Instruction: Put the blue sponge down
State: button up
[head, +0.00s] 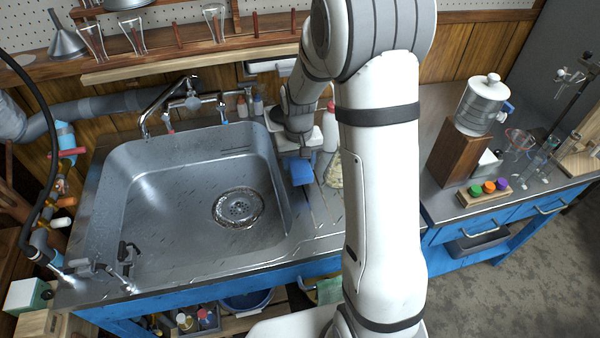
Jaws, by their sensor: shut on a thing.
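The blue sponge (301,172) shows in the head view just right of the sink basin. It sits below the dark wrist of my arm. My gripper (299,153) is shut on the sponge. The fingertips are small and partly hidden by the wrist. The sponge is over or on the metal drainboard (314,218); I cannot tell whether it touches the surface.
The steel sink (165,205) with its drain lies left of the sponge. A white bottle (330,130) stands close to the right of the gripper, partly hidden by my arm. A faucet (190,101) and small bottles (250,105) are behind. Drainboard in front is clear.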

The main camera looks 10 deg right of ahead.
aim_at(299, 173)
jog(key=shift+s+f, duration=0.1)
jog(key=shift+f, duration=1.7)
jog(key=shift+f, duration=0.15)
jog(key=o, duration=1)
jog(key=shift+c, duration=0.2)
notch_tip(299, 173, up, 12)
jog(key=shift+f+p, duration=0.1)
jog(key=shift+p, duration=0.35)
jog(key=s+r+t, duration=0.1)
jog(key=s+r, duration=0.3)
jog(key=s, duration=0.6)
jog(key=s+r+t, duration=0.1)
jog(key=s+r, duration=0.3)
jog(key=s, duration=0.7)
jog(key=shift+d, duration=0.15)
jog(key=shift+r, duration=0.1)
